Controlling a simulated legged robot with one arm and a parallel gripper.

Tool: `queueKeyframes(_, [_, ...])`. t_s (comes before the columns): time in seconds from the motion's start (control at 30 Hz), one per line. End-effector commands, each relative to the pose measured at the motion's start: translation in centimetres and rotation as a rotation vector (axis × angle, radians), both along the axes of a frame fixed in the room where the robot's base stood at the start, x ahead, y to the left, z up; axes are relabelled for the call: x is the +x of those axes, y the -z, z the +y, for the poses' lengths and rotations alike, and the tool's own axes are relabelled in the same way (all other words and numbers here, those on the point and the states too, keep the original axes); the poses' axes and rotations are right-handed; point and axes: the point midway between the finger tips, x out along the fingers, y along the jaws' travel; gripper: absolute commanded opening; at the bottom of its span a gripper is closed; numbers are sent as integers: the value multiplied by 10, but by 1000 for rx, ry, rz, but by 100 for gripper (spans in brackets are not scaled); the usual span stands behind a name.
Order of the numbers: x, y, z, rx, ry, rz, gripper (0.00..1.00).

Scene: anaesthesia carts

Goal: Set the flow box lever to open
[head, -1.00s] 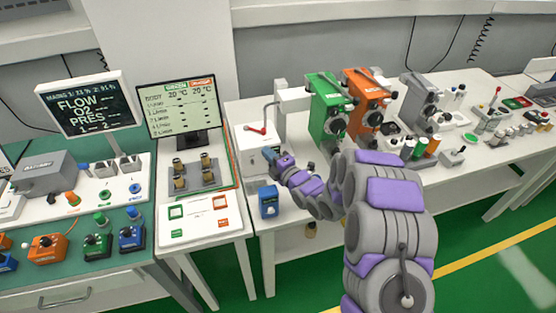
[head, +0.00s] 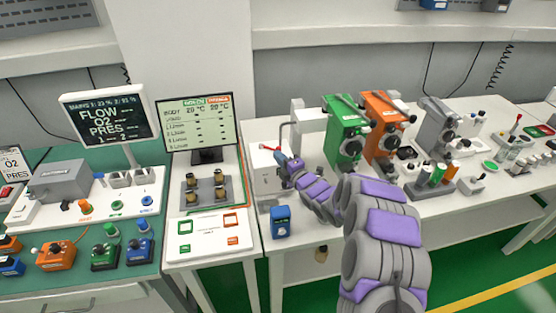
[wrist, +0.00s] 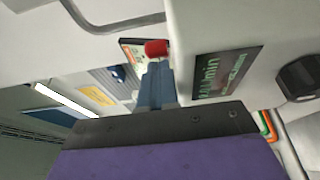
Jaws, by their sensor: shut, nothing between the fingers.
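The flow box (head: 266,182) is a white box on the bench left of the green vaporiser, with a bent grey pipe above it. Its red lever (head: 268,148) lies near its top. In the wrist view, the lever's red knob (wrist: 157,48) shows right at my fingertips, beside a dark display (wrist: 225,72) with green text. My gripper (head: 281,159) is shut and empty, its tips close by the lever. It also shows in the wrist view (wrist: 156,72). I cannot tell whether the fingers touch the knob. The lever's stem is mostly hidden in the wrist view.
Green (head: 343,140) and orange (head: 384,132) vaporisers stand right of the flow box, close to my arm. A small blue box (head: 281,222) sits at the bench's front edge below. A monitor (head: 197,124) stands to the left.

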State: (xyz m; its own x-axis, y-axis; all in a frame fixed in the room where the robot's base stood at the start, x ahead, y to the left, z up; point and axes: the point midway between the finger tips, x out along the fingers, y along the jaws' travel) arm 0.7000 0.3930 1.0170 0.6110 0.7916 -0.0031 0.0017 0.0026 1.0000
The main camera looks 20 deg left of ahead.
Motion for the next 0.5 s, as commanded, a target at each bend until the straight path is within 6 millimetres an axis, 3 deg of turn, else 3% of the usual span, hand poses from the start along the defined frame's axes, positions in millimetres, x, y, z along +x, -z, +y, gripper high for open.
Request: queueKeyframes(0.5, [18, 3, 1, -8, 0, 1, 0])
